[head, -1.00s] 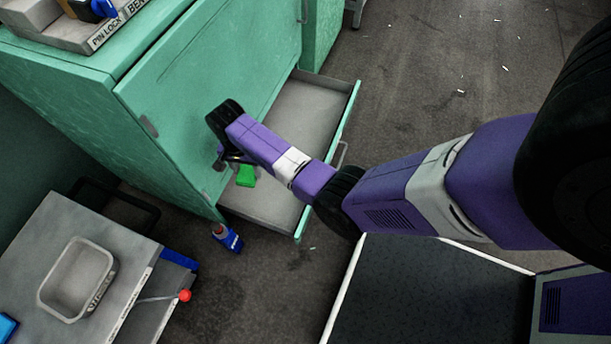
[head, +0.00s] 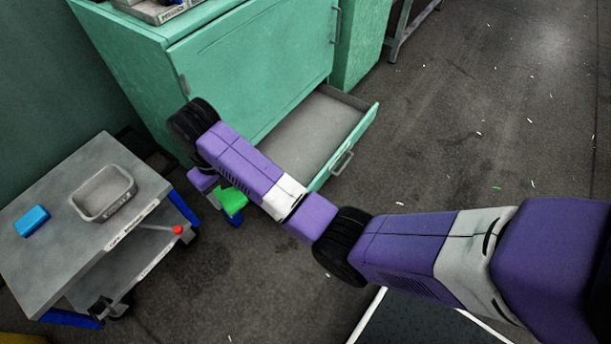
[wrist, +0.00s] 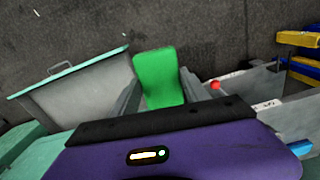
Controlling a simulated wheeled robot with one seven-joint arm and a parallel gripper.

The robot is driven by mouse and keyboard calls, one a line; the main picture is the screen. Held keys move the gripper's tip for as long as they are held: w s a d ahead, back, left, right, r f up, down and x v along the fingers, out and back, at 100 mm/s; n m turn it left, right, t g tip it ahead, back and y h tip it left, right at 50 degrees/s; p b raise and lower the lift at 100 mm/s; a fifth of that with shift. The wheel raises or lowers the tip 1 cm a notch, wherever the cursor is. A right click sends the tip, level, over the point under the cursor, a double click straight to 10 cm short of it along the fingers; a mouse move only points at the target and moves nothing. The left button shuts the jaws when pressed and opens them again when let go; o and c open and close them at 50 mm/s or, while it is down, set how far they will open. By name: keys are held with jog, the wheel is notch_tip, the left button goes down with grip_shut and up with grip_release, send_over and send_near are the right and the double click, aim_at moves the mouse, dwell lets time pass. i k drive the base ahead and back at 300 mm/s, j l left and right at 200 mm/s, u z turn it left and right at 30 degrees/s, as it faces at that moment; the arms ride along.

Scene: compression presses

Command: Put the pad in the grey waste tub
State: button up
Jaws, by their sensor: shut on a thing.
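The green pad (head: 232,201) is held at the end of my arm, above the floor between the open drawer and the cart. My gripper (head: 221,196) is shut on it. In the wrist view the pad (wrist: 158,76) stands up between the two grey fingers of my gripper (wrist: 158,90). The grey waste tub (head: 82,208) is a small open tub on top of the cart, left of my gripper and apart from it. Its visible inside looks empty. Its label is too small to read.
The grey cart (head: 65,265) has a blue block (head: 32,221) left of the tub and a red-knobbed lever (head: 178,230) at its side. A green cabinet (head: 260,75) has an open, empty-looking drawer (head: 312,128). A blue object behind the pad is mostly hidden.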

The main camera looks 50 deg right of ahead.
aim_at(109, 197)
jog(key=i+j+u, duration=0.15)
jog(key=i, duration=0.3)
jog(key=i+j+u, duration=0.2)
jog(key=i, duration=0.25)
